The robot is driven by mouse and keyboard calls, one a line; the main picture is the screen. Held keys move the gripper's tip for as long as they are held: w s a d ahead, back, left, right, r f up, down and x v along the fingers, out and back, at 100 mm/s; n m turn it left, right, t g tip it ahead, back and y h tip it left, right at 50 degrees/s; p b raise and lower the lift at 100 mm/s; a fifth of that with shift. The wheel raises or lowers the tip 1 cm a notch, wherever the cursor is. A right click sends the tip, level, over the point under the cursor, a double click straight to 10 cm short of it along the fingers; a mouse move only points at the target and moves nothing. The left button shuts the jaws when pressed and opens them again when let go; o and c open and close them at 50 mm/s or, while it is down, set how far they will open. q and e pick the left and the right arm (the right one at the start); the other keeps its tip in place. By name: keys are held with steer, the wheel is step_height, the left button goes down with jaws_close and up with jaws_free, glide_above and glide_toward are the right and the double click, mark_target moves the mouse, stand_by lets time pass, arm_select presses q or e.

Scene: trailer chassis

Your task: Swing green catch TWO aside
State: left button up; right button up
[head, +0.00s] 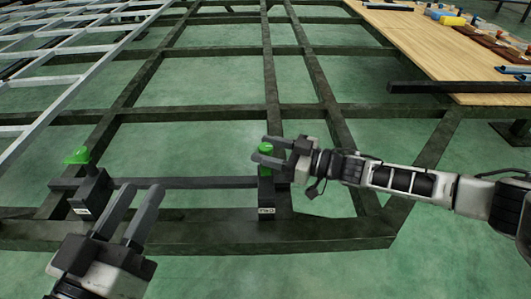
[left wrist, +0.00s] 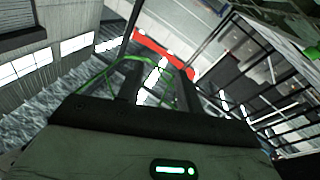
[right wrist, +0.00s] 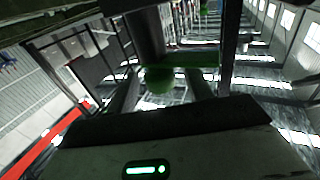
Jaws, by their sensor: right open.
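Green catch TWO (head: 266,148) sits on top of a dark post whose label plate (head: 266,210) appears to read TWO. My right gripper (head: 262,152) is open, with its fingers at the catch, one on each side. In the right wrist view the green catch (right wrist: 158,79) shows between the two spread fingers; whether they touch it, I cannot tell. My left gripper (head: 143,187) is open and empty at the lower left, in front of and to the right of the other labelled post.
Another green catch (head: 77,156) tops the left post (head: 90,190). A dark bar (head: 185,183) runs between the posts above the chassis frame (head: 215,234). A wooden bench (head: 430,50) with parts stands at the upper right, and a pale lattice (head: 75,62) at the upper left.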

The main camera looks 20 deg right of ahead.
arm_select(q)
steer(key=shift+w+r+m, duration=0.1)
steer(key=shift+r+m, duration=0.2)
arm_select(e)
steer(key=shift+w+a, duration=0.25)
steer(key=shift+a, duration=0.1)
steer(key=shift+c, duration=0.3)
steer(key=c, duration=0.9)
arm_select(q)
steer(key=shift+r, duration=0.1)
